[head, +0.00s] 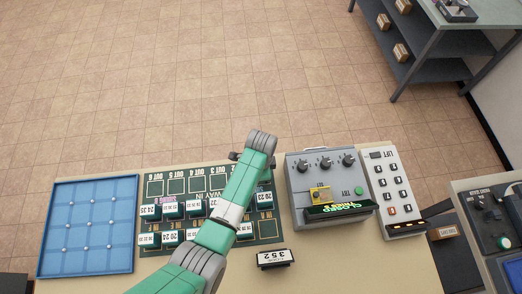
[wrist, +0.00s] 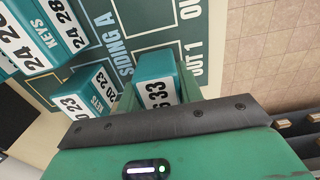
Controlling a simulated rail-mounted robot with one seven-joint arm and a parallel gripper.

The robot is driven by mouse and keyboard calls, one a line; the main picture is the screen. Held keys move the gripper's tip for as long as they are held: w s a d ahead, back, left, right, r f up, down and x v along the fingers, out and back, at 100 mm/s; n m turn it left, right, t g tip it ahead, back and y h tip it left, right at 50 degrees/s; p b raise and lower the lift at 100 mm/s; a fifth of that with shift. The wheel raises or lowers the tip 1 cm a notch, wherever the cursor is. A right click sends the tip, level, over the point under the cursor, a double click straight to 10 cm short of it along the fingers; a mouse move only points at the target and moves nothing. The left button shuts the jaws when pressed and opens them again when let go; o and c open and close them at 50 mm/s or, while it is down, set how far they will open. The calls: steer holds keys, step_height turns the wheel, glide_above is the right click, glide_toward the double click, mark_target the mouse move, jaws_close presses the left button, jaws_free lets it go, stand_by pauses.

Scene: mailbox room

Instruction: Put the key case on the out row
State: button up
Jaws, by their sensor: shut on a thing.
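A teal key case (wrist: 157,78) with a white label ending in 33 is between the fingers of my gripper (wrist: 158,92) in the wrist view. The gripper is shut on it, and the dark bar of the gripper hides its near end. The case is beside the OUT 1 lettering on the green board (head: 187,239); whether it touches the board cannot be told. The out row (head: 177,187) is the line of outlined squares along the board's far edge; the squares seen at its left are empty.
Several other key cases stand on the board, including one labelled 20 23 (wrist: 88,94) left of the held case. A blue tray (head: 88,264) lies left of the board. A grey control box (head: 300,212) and a lift panel (head: 392,190) stand right. A 352 plate (head: 274,258) is in front.

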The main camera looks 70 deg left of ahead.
steer(key=shift+f, duration=0.1)
steer(key=o, duration=1)
step_height(320, 180, up, 12)
steer(key=shift+r+p, duration=0.15)
steer(key=shift+p, duration=0.7)
